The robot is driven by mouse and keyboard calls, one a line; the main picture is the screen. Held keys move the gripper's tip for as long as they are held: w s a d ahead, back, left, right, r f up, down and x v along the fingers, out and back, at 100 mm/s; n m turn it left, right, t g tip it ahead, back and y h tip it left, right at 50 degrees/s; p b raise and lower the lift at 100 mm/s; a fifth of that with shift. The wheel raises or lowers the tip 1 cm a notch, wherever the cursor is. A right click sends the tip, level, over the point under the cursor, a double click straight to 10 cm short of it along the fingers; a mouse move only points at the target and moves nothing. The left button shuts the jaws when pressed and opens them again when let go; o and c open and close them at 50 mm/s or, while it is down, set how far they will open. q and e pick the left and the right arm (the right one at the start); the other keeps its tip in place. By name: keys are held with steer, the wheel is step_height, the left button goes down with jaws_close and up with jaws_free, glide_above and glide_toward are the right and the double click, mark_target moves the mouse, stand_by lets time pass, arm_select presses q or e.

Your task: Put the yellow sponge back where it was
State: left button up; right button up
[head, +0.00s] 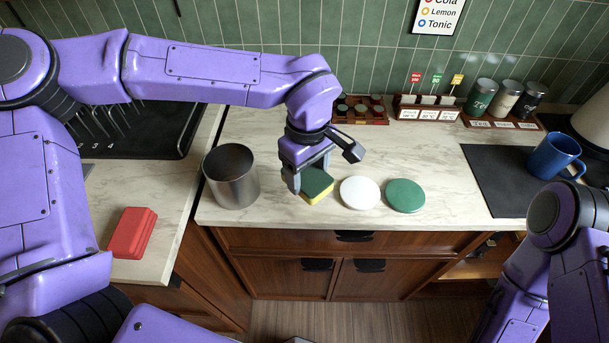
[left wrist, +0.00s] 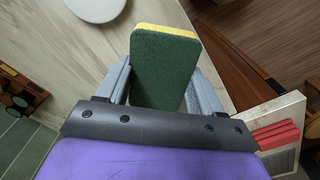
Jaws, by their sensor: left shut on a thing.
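The yellow sponge (head: 317,186) has a dark green scouring side and a yellow side. My left gripper (head: 304,180) is shut on it at the front part of the marble counter, between the metal canister and the white disc. In the left wrist view the sponge (left wrist: 165,70) sits between the two grey fingers of the gripper (left wrist: 163,95), green side facing the camera. I cannot tell whether the sponge touches the counter. My right arm shows at the lower right, but its gripper is out of view.
A metal canister (head: 231,177) stands left of the sponge. A white disc (head: 360,193) and a green disc (head: 405,196) lie to its right. A red block (head: 132,233) lies on the left counter. A blue mug (head: 554,156) stands on a dark mat (head: 497,184). Labelled racks line the back.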

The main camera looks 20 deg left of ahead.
mark_target(305, 183)
arm_select(q)
steer(key=shift+w+a+f, duration=0.25)
steer(key=shift+w+f, duration=0.2)
steer(key=shift+f, duration=0.15)
steer(key=shift+w+a+f, duration=0.15)
steer(key=shift+a+f, duration=0.1)
steer(key=shift+f, duration=0.3)
step_height(305, 183, down, 3)
steer(key=shift+a+r, duration=0.1)
steer(key=shift+w+f, duration=0.2)
steer(key=shift+f, duration=0.05)
steer(key=shift+s, duration=0.15)
steer(key=o, duration=1.3)
steer(key=shift+f, duration=0.15)
steer(key=shift+c, duration=0.2)
step_height(305, 183, up, 12)
steer(key=shift+r, duration=0.25)
